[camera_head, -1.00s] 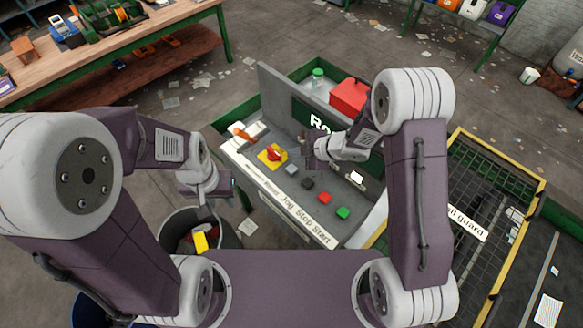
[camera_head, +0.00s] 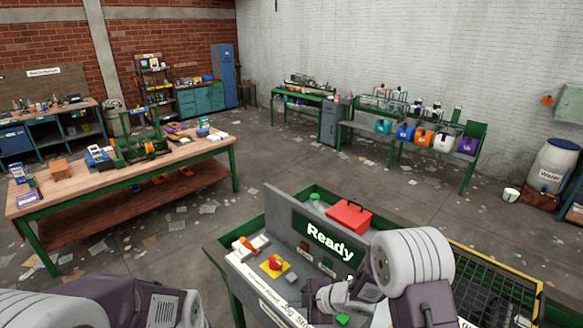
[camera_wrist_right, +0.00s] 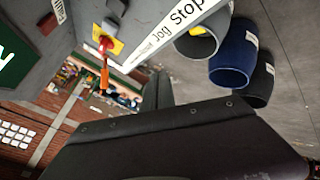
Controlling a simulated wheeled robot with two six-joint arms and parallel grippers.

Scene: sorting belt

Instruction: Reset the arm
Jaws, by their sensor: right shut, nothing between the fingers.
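The control console's sloped panel (camera_head: 262,284) stands in front of me in the head view. It carries a red knob on a yellow plate (camera_head: 275,263), a grey button (camera_head: 298,277) and a green button (camera_head: 342,320). Its screen (camera_head: 328,242) reads "Ready". My right gripper (camera_head: 308,297) is shut and empty over the lower part of the panel, hiding some buttons; whether it touches the panel I cannot tell. The red knob also shows in the right wrist view (camera_wrist_right: 104,42), above my dark gripper body. My left forearm shows at the bottom left; its gripper is out of frame.
A red box (camera_head: 348,216) stands behind the screen. An orange-handled thing (camera_head: 244,244) lies at the panel's left end. A wooden workbench (camera_head: 120,180) stands at the left. A mesh guard (camera_head: 495,288) lies to the right. Bins (camera_wrist_right: 233,55) show in the right wrist view.

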